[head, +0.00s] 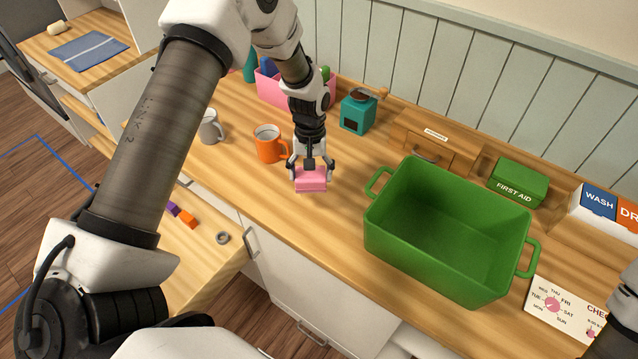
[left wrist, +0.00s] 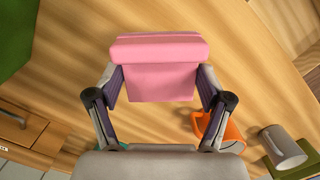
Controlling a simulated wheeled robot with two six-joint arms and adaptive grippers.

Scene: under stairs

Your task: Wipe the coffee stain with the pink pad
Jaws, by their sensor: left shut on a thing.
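The pink pad (head: 311,180) is held between the fingers of my left gripper (head: 311,172), over the wooden counter (head: 345,222). In the left wrist view, both fingers of my left gripper (left wrist: 160,88) press on the sides of the pink pad (left wrist: 160,65). I cannot tell whether the pad's underside touches the counter. I see no coffee stain in either view; the pad or gripper may hide it. My right gripper is not in view; only part of my right arm shows at the lower right corner.
An orange mug (head: 268,143) stands close left of the gripper, with a grey mug (head: 211,127) beyond it. A large green bin (head: 448,232) stands to the right. A teal grinder (head: 357,115) and a wooden drawer box (head: 432,143) are behind. Counter in front is clear.

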